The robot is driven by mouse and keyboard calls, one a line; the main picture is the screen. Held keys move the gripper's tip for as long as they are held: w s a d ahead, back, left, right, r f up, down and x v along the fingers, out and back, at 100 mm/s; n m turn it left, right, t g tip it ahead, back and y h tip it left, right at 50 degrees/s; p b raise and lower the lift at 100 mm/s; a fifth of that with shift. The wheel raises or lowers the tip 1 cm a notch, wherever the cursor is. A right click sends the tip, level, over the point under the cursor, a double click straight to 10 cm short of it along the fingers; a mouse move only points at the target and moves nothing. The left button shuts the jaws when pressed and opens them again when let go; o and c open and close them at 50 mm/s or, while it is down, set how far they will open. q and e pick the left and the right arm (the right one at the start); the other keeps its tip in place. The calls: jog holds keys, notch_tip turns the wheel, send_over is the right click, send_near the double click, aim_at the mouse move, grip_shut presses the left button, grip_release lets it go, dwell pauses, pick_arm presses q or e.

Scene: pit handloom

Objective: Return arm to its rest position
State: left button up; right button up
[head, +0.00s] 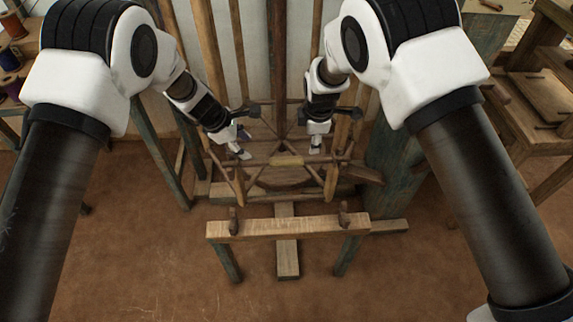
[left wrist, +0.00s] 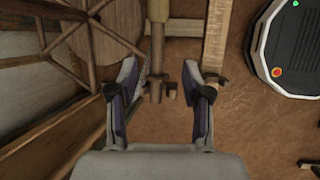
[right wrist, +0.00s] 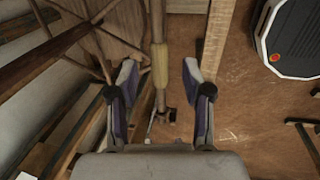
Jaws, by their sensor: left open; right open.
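My left gripper (head: 238,150) is open over the wooden reel frame in the head view. In the left wrist view its fingers (left wrist: 160,80) stand apart, with a round wooden bar (left wrist: 158,40) showing between them and not gripped. My right gripper (head: 316,146) is also open, to the right of the left one. In the right wrist view its fingers (right wrist: 159,78) stand apart, with the bar and its yellowish wrapped section (right wrist: 160,66) between them. That wrapped section (head: 287,160) also shows in the head view. Both arms reach forward and down.
A wooden beam with two pegs (head: 290,228) stands in front of the frame. Upright posts (head: 277,60) rise behind it. A shelf with spools (head: 12,58) is at left, and wooden furniture (head: 535,95) at right.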

dwell(0.3)
